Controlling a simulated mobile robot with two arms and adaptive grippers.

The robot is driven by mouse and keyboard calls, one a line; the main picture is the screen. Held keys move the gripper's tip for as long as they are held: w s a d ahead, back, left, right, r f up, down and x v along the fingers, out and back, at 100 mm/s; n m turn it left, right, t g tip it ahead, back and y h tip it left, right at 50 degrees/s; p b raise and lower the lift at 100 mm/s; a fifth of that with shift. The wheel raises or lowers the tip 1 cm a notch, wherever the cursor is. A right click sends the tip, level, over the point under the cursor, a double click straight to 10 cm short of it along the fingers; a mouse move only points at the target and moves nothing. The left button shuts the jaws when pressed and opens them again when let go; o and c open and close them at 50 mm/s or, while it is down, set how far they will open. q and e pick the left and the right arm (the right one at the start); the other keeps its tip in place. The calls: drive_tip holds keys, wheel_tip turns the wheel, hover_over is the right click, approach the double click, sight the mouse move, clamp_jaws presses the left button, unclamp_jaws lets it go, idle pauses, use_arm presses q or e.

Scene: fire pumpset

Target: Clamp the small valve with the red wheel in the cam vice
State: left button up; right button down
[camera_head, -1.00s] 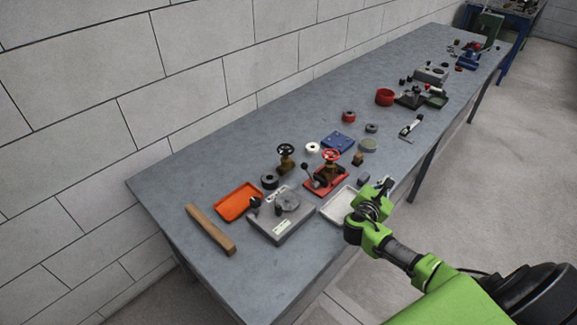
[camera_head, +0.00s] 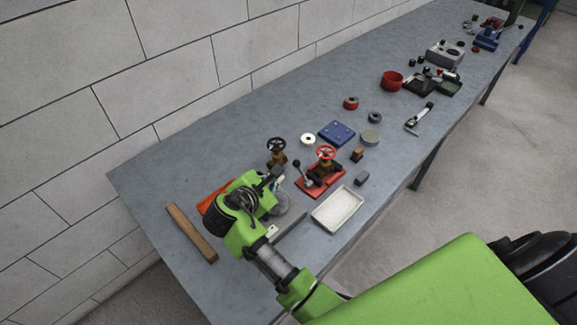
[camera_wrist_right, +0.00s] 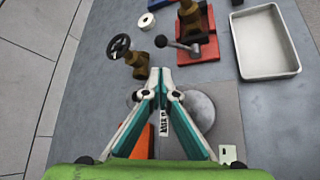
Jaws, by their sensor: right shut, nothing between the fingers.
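The small valve with the red wheel (camera_head: 326,154) stands upright at the red-based cam vice (camera_head: 308,187). Its brass body also shows at the top of the right wrist view (camera_wrist_right: 189,22), its wheel cut off there. Whether the jaws press on it cannot be told. The vice lever's black ball knob (camera_head: 296,163) sticks up at the left; it also shows in the wrist view (camera_wrist_right: 161,41). My right gripper (camera_head: 277,174) is shut and empty, left of the vice and apart from the lever. Its closed tips (camera_wrist_right: 162,76) show below the lever. My left gripper is not in view.
A black-wheeled valve (camera_head: 277,147) stands close behind my right gripper. A white tray (camera_head: 338,209) lies right of it. A grey block with a round disc (camera_wrist_right: 198,113) and an orange tray (camera_wrist_right: 142,146) lie under it. A wooden bar (camera_head: 191,232) lies left.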

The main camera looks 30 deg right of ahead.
sight(302, 173)
drive_tip(key=shift+w+d+f, duration=0.2)
drive_tip(key=shift+d, duration=0.15)
drive_tip(key=p+x, duration=0.1)
drive_tip(key=x, duration=0.6)
drive_tip(key=shift+w+d, duration=0.1)
drive_tip(key=shift+w+d+f, duration=0.3)
drive_tip(key=shift+d+f, duration=0.05)
drive_tip(key=shift+f, duration=0.05)
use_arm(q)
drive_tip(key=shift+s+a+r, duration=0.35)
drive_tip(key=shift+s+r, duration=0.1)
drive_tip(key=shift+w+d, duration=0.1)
use_arm(e)
drive_tip(key=shift+d, duration=0.1)
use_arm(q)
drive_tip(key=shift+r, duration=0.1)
